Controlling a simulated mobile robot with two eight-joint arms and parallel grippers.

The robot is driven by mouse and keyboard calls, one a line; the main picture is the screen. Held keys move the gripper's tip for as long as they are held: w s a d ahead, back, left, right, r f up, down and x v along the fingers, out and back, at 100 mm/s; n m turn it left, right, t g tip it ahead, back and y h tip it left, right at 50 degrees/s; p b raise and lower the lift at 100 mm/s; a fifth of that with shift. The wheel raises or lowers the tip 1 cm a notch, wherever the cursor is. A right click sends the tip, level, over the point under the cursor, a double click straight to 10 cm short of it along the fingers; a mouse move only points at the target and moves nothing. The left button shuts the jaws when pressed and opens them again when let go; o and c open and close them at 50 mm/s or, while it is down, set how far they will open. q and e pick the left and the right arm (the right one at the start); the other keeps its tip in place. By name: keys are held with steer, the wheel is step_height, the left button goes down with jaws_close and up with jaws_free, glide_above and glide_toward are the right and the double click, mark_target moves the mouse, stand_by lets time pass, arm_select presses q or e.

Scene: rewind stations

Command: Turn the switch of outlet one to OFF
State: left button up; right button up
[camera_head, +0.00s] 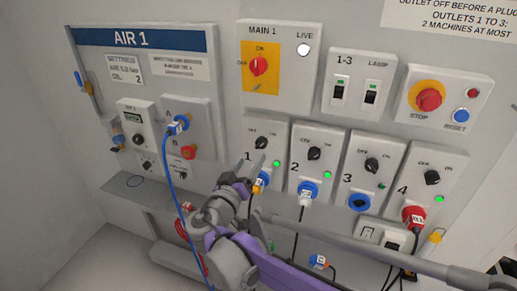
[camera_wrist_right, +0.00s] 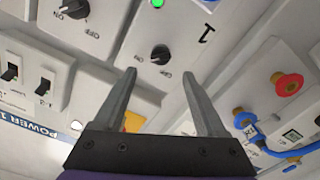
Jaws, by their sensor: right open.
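The outlet one switch, a black rotary knob (camera_head: 261,143), sits on a white panel above the number 1. A lit green lamp (camera_head: 276,163) is beside it. In the right wrist view the scene is upside down; the knob (camera_wrist_right: 160,54) lies just past the fingertips, roughly centred between them. Its pointer direction is too small to tell. My right gripper (camera_head: 248,172) is in front of outlet one, just below the knob; the wrist view shows it open (camera_wrist_right: 158,76) and empty, with no visible contact. My left gripper is not in view.
Outlets two (camera_head: 314,153), three (camera_head: 371,165) and four (camera_head: 432,177) have similar knobs to the right. A blue air hose (camera_head: 172,190) hangs at the left. A shelf (camera_head: 125,188) runs below.

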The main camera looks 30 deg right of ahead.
mark_target(259, 146)
steer(key=x, duration=0.8)
steer(key=shift+a, duration=0.1)
steer(key=shift+c, duration=0.3)
jaws_close()
